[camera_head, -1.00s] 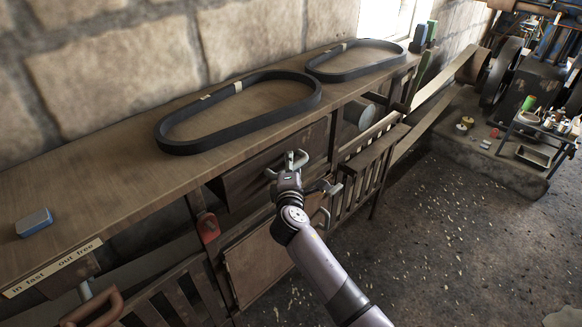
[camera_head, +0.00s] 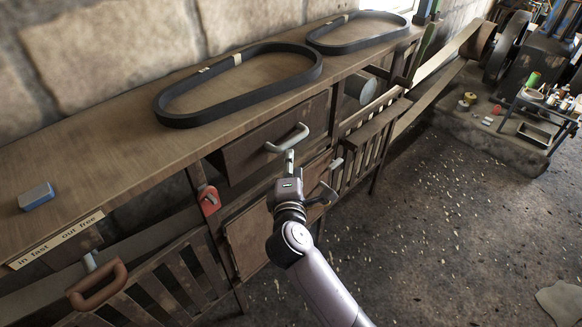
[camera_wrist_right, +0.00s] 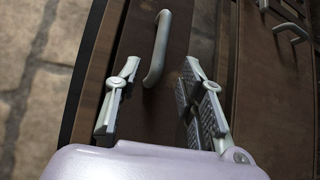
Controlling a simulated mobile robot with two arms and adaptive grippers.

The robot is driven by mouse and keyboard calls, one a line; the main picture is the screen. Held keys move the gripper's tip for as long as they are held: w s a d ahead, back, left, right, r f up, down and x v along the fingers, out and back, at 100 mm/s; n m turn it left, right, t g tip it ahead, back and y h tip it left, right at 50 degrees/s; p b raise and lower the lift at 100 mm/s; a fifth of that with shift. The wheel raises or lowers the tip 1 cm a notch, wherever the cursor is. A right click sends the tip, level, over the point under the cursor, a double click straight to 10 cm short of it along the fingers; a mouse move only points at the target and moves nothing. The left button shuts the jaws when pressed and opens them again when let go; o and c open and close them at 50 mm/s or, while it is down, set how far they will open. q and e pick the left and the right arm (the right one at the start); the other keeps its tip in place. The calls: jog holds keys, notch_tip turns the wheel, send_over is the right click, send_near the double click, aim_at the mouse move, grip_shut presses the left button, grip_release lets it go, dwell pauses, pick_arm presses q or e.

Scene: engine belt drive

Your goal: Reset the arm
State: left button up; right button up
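My right gripper (camera_head: 290,160) stands in front of the wooden drawer (camera_head: 265,142) under the bench top, just below its pale curved handle (camera_head: 287,139). In the right wrist view my right gripper (camera_wrist_right: 162,76) has its two fingers well apart, with nothing held between them. The drawer handle (camera_wrist_right: 160,48) lies ahead, between the lines of the fingers. I cannot tell the exact gap to it. My left gripper is not in view.
Two black belts (camera_head: 180,121) (camera_head: 330,48) lie on the bench top (camera_head: 110,140), with a blue-grey block (camera_head: 36,196) at the left. A brown lever handle (camera_head: 98,288) and a red handle (camera_head: 209,200) sit low in front. Open floor (camera_head: 420,240) is at the right.

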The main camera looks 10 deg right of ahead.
jog(key=shift+s, duration=0.2)
dwell(0.3)
jog(key=s+d+f+m+g+y, duration=0.1)
jog(key=s+f+g, duration=0.2)
jog(key=f, duration=0.9)
jog(key=s+d+f+m+g, duration=0.1)
jog(key=s+f+g, duration=0.1)
jog(key=f, duration=1)
jog(key=s+d+f+m+g+y, duration=0.1)
jog(key=s+d+f+m+g, duration=0.1)
jog(key=s+f, duration=0.45)
jog(key=s+d+f+m+g, duration=0.2)
jog(key=s+f, duration=0.2)
jog(key=f, duration=0.5)
jog(key=s+d+f+m+g, duration=0.2)
jog(key=s+f, duration=0.4)
jog(key=s, duration=0.5)
jog(key=s+d+f+m+g, duration=0.2)
jog(key=s+d+f+m, duration=0.2)
jog(key=s, duration=0.8)
jog(key=s+d+f+m+g, duration=0.2)
jog(key=s+d+f, duration=0.3)
jog(key=s, duration=0.7)
notch_tip(320, 180, down, 3)
jog(key=shift+r+m, duration=0.2)
jog(key=shift+m, duration=0.7)
jog(key=shift+s, duration=0.1)
